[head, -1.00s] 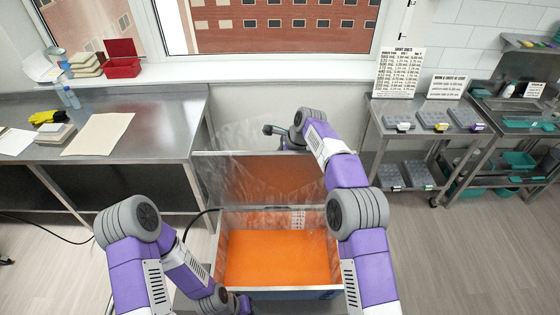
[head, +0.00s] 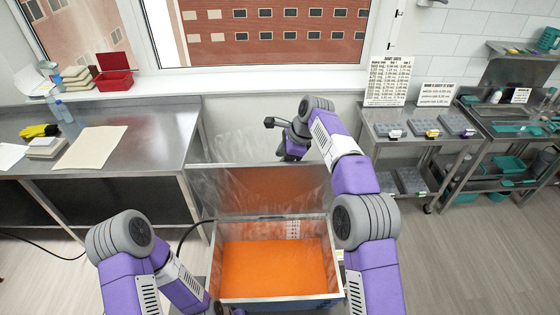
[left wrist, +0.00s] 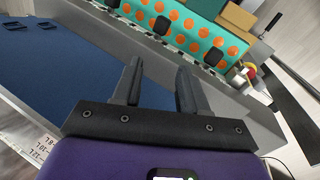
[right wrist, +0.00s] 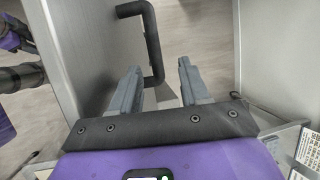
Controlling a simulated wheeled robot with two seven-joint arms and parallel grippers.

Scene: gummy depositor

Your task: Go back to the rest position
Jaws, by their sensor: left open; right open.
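The depositor (head: 334,262) stands in the middle of the head view, an open metal box with orange inside. Its see-through lid (head: 240,190) is raised at the back. My right gripper is open and empty in the right wrist view (right wrist: 160,68). A black bar handle (right wrist: 153,45) shows just beyond its fingertips, apart from a firm grip. In the head view its fingers are hard to make out behind the lid. My left gripper is open and empty in the left wrist view (left wrist: 160,68), above a blue surface (left wrist: 45,65). In the head view its fingers are not clearly visible.
Steel shelves (head: 385,140) with grey trays are at right. A teal panel with orange dots (left wrist: 200,40) and a red button (left wrist: 252,72) show beyond my left gripper. Floor at right is clear.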

